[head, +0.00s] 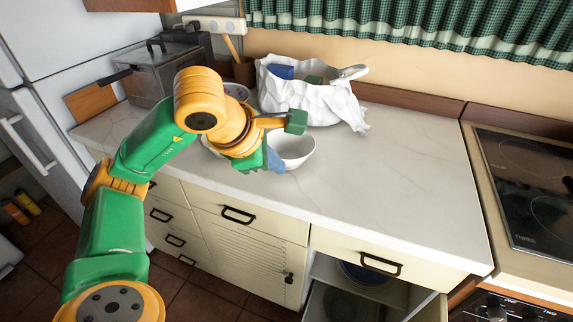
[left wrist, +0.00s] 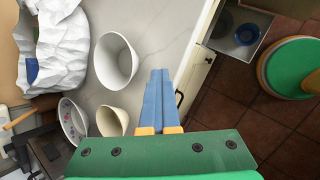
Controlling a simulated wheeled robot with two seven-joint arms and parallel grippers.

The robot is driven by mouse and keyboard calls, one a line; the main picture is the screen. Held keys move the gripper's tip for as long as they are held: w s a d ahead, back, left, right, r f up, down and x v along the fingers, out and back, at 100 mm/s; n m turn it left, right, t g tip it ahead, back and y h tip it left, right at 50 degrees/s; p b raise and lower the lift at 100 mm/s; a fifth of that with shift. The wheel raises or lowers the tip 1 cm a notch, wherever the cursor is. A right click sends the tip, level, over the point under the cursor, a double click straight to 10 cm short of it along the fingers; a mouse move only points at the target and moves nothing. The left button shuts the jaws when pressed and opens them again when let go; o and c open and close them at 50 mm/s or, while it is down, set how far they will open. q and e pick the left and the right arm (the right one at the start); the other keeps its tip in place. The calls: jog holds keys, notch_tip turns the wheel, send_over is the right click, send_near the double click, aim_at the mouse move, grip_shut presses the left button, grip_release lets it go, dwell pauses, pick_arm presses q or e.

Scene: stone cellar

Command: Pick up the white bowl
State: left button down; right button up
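The white bowl (head: 298,150) stands upright on the pale counter, with its left part hidden behind my left gripper. It also shows in the left wrist view (left wrist: 118,62), left of my fingers. My left gripper (head: 273,160) is over the counter at the bowl's left front side. In the left wrist view its two blue fingers (left wrist: 160,72) lie side by side with nothing between them, so it looks shut and empty. The fingertips appear apart from the bowl's rim. My right gripper is in neither view.
A cream bowl (left wrist: 112,121) and a floral bowl (left wrist: 72,118) stand close by. A crumpled white bag (head: 300,98) with items in it is behind the white bowl. A stove (head: 530,180) is at the right. The counter (head: 400,170) right of the bowl is clear. A lower drawer or cupboard stands open.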

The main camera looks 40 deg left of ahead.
pick_arm(q)
jog(key=s, duration=0.1)
jog(key=s+d+r, duration=0.1)
jog(key=s, duration=0.1)
jog(key=shift+s+d+r, duration=0.15)
jog(key=shift+r, duration=0.15)
jog(key=shift+c, duration=1.6)
grip_release()
